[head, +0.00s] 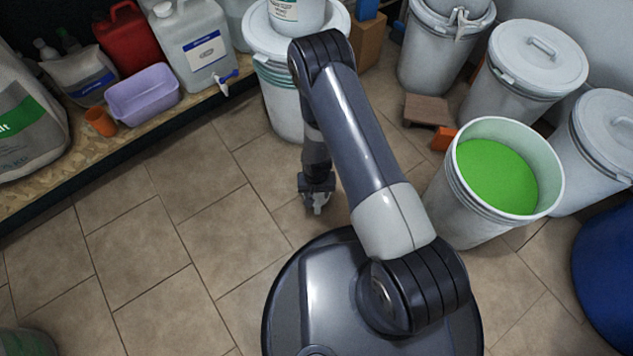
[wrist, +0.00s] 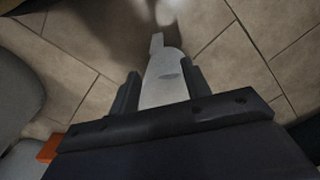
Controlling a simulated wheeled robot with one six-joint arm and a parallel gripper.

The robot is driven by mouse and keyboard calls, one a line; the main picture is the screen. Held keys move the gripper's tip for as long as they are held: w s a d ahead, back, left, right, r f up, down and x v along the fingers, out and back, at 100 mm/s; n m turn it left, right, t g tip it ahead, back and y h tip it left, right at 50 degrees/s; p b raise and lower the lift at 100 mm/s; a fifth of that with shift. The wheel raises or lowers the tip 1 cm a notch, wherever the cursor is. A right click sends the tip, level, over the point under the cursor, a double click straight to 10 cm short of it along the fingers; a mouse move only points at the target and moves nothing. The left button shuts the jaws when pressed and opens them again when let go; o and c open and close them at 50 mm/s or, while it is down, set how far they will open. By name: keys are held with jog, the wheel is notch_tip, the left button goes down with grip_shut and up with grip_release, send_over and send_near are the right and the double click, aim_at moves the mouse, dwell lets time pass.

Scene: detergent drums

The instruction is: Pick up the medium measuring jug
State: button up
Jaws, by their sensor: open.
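My gripper (wrist: 162,76) is open, with its two dark fingers apart in the wrist view. Between and beyond the fingers is a pale grey, rounded thing (wrist: 165,88) with a narrow strip at its far end. It may be the medium measuring jug, but I cannot tell for sure, nor whether the fingers touch it. In the head view my gripper (head: 317,196) points down over the tiled floor, with a small pale part at its tip. An orange cup (head: 100,121) stands on the shelf at the left, away from my gripper.
A drum of green powder (head: 497,177) stands right of my arm, with an orange thing (head: 443,139) behind it. Lidded white drums (head: 538,55) line the back right. The shelf (head: 190,114) holds a lilac tub (head: 143,96) and containers. Floor at left (head: 150,245) is clear.

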aim_at(317, 203)
notch_tip(317, 203, down, 6)
jog(key=shift+f+b, duration=0.1)
jog(key=shift+b, duration=1)
jog(key=f+b, duration=0.1)
jog(key=f, duration=0.1)
jog(key=f+b, duration=0.1)
jog(key=f, duration=0.1)
jog(key=shift+s+d+f+b, duration=0.2)
jog(key=shift+f+b, duration=0.1)
jog(key=shift+f, duration=0.1)
jog(key=shift+c, duration=0.3)
jog(key=shift+r, duration=0.1)
grip_shut()
